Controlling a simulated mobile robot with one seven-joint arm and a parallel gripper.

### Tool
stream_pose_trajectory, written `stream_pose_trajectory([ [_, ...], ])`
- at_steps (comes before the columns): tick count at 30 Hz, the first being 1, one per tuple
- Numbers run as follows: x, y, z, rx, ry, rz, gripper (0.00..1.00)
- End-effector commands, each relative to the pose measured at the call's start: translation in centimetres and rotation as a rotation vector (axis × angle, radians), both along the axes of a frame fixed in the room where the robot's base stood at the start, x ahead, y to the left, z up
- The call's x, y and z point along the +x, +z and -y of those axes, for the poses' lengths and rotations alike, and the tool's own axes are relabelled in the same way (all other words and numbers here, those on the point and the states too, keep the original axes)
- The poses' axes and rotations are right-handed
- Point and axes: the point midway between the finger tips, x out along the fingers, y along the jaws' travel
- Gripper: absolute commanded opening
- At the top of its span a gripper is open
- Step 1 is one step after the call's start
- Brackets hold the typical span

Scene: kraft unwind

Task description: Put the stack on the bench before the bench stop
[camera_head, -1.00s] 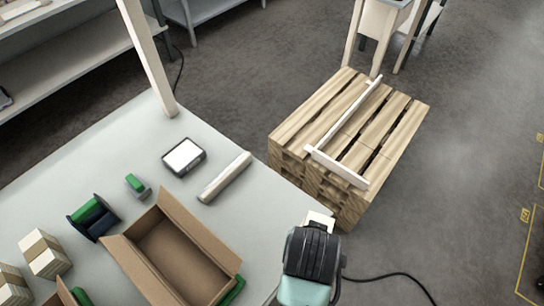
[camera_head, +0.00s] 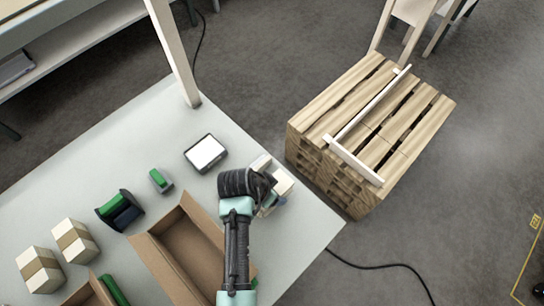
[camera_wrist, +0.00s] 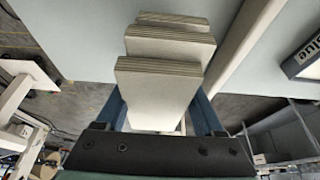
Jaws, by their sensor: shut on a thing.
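My gripper (camera_head: 271,196) is over the right part of the pale bench (camera_head: 300,235). It is shut on the stack (camera_head: 284,181), a cream block of layered sheets that is partly hidden by my wrist. In the wrist view the stack (camera_wrist: 160,82) sits between my blue fingers, its layers stepped and uneven. The bench stop (camera_head: 260,163) looks like the pale bar just beyond my gripper; most of it is hidden. In the wrist view a long pale bar (camera_wrist: 248,42) runs right beside the stack. I cannot tell whether the stack touches the bench or the bar.
A screen device (camera_head: 206,153) stands left of my gripper. An open cardboard box (camera_head: 187,240) is close by at lower left. A green-topped item (camera_head: 160,180), a green and dark dispenser (camera_head: 119,211) and banded blocks lie further left. A wooden pallet stack (camera_head: 370,130) stands beyond the bench edge.

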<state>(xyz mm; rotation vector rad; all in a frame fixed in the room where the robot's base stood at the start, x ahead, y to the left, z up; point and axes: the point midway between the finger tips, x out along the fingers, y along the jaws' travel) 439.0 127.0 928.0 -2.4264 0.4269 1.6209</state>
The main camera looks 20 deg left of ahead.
Motion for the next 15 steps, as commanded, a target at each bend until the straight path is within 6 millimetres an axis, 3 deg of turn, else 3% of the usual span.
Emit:
stream_pose_trajectory([
  [6,0.0,-2.8,0.0,-0.001,0.001,-0.001,0.07],
  [15,0.0,-3.2,0.0,0.0,0.001,0.001,0.07],
])
